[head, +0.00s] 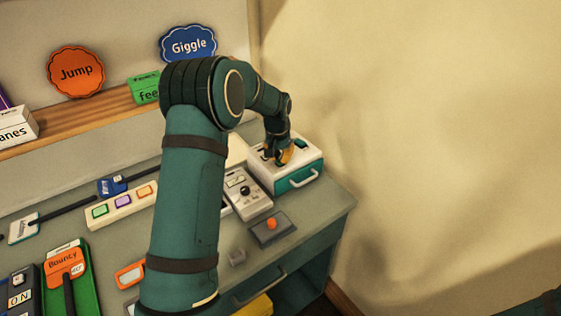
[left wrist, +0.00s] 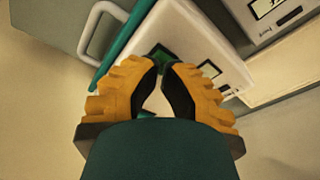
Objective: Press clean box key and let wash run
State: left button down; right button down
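The clean box appears to be the white box (head: 257,173) with a teal drawer front and a pale handle, at the right end of the bench; it also shows in the left wrist view (left wrist: 200,38). My left gripper (head: 283,160) is over its top, pointing down. In the left wrist view its orange-backed fingers (left wrist: 160,68) come together at the tips, with nothing seen held between them. A green key (left wrist: 162,52) lies right at the fingertips, partly hidden by them. I cannot tell whether they touch it. My right gripper is out of view.
A grey box with a black knob (head: 245,191) stands beside the white box. A dark pad with an orange button (head: 271,224) is in front. A strip of coloured buttons (head: 122,205) lies left of my arm. The shelf behind holds signs. The bench ends at the right.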

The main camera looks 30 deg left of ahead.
pick_arm(q)
jog(key=shift+f+b, duration=0.3)
jog(key=shift+f, duration=0.25)
jog(key=shift+r, duration=0.1)
dwell(0.3)
jog(key=shift+r+p, duration=2.7)
jog(key=shift+r, duration=1.25)
